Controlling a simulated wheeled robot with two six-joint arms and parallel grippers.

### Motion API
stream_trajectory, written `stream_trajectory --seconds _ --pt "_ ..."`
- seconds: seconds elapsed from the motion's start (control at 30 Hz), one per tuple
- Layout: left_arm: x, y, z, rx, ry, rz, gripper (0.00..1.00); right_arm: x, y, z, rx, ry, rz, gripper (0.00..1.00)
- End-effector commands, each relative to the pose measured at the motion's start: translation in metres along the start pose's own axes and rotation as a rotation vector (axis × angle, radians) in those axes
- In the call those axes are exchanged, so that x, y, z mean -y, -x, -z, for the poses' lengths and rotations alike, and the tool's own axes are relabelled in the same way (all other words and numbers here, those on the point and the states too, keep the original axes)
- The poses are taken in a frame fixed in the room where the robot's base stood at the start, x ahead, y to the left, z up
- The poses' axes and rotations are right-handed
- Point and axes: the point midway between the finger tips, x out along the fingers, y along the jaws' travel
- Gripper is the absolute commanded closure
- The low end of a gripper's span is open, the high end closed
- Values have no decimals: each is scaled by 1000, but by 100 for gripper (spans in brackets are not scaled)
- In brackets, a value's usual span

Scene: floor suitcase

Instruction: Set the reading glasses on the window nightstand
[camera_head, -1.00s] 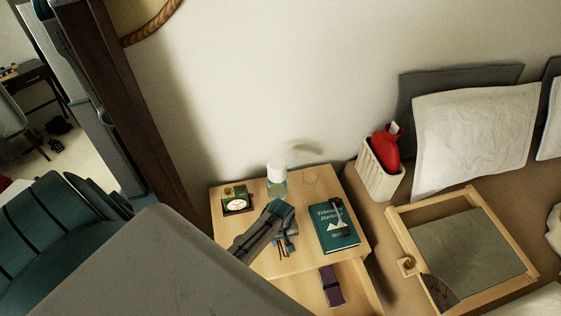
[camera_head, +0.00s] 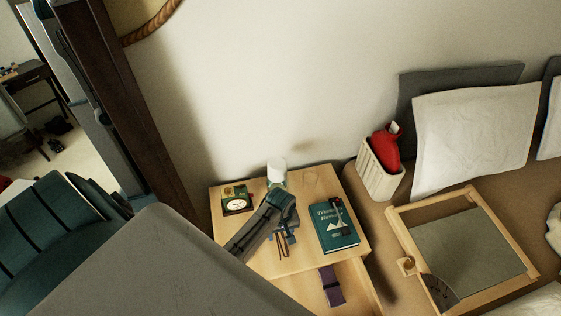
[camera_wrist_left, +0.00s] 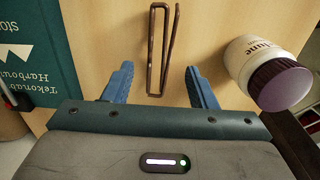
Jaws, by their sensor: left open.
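Thin brown folded reading glasses (camera_wrist_left: 153,60) lie on the pale wooden nightstand (camera_wrist_left: 100,20). In the head view their brown bars (camera_head: 283,246) show on the nightstand top (camera_head: 310,190), just beyond my left fingers. My left gripper (camera_head: 287,228) is over the nightstand, open and empty. In the left wrist view its blue fingertips (camera_wrist_left: 158,72) stand apart on either side of the near end of the glasses, with clear gaps. I cannot tell its exact height above them. My right gripper is not in view.
The wrist view shows a white jar (camera_wrist_left: 255,58). Below, an open drawer holds a purple item (camera_head: 331,286). A bed with a wooden tray (camera_head: 400,228) is right.

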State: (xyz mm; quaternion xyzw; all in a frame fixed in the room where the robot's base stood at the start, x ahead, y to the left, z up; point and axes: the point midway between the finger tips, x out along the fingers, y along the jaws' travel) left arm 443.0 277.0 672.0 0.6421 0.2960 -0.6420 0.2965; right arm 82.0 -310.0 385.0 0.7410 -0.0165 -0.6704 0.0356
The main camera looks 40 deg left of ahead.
Motion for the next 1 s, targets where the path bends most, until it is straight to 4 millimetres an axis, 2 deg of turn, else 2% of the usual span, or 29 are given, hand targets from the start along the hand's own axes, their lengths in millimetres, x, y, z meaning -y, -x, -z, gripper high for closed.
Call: stream_trajectory --seconds 0.03,0.2,0.4,1.0 --pt "0 12 1 -3 -1 -3 48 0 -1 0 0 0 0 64" --pt "0 43 1 -3 -1 -2 48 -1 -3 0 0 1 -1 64" --pt "0 62 1 -2 -1 0 48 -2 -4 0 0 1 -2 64" --pt "0 65 0 0 0 1 48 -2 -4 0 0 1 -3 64"
